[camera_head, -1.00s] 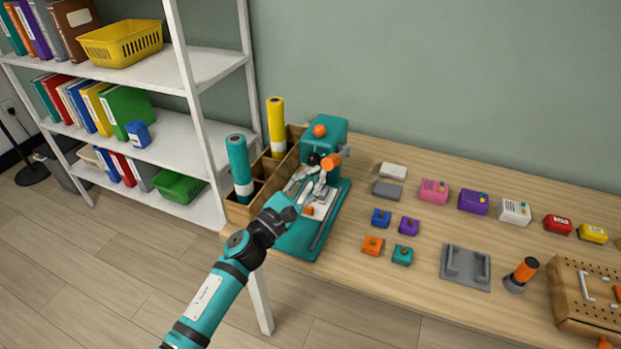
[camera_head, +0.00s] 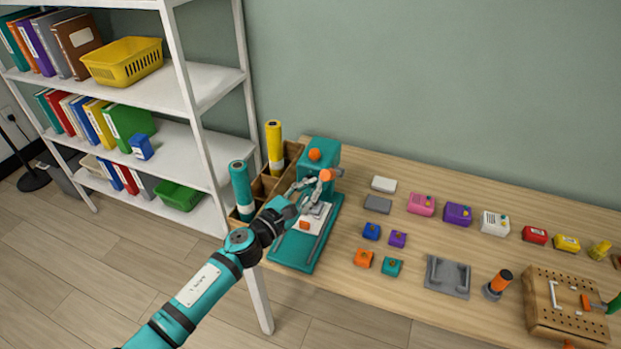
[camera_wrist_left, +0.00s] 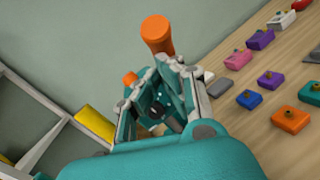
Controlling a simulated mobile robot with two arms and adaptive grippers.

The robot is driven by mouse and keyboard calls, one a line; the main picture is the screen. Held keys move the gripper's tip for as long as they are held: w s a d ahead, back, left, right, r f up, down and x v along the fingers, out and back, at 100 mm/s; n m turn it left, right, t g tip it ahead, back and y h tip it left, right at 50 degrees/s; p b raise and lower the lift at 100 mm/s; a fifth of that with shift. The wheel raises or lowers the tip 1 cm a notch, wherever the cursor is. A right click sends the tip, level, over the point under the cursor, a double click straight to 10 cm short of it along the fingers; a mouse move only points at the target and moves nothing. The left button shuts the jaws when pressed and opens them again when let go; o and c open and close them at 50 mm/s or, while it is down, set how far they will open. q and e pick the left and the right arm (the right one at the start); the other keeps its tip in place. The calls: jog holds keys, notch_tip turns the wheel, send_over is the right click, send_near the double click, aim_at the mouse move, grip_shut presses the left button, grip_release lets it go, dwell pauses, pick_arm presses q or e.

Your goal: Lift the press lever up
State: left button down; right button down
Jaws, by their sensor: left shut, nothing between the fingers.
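The teal press (camera_head: 320,152) stands at the left end of the table. Its lever has an orange grip (camera_head: 327,175), which sits close below the round orange knob on the press head. My left gripper (camera_head: 314,186) is shut and empty, with its fingers at the lever, just below the orange grip. In the left wrist view the orange grip (camera_wrist_left: 158,33) stands just beyond the shut fingertips (camera_wrist_left: 165,68). The fingers hide the rest of the lever, and I cannot tell whether they touch it. My right gripper is not in view.
A wooden organiser (camera_head: 290,153) with teal and yellow rolls stands left of the press. Small coloured boxes, a grey bracket (camera_head: 447,277) and a pegboard block (camera_head: 545,318) lie to the right. A white shelf (camera_head: 205,82) stands left of the table.

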pick_arm(q)
jog(key=shift+w+d+r+p, duration=0.2)
jog(key=shift+w+r+p, duration=0.45)
jog(key=shift+r, duration=0.35)
jog(key=shift+w+d+r+p, duration=0.2)
jog(key=shift+w+r+p, duration=0.35)
jog(key=shift+r, duration=0.4)
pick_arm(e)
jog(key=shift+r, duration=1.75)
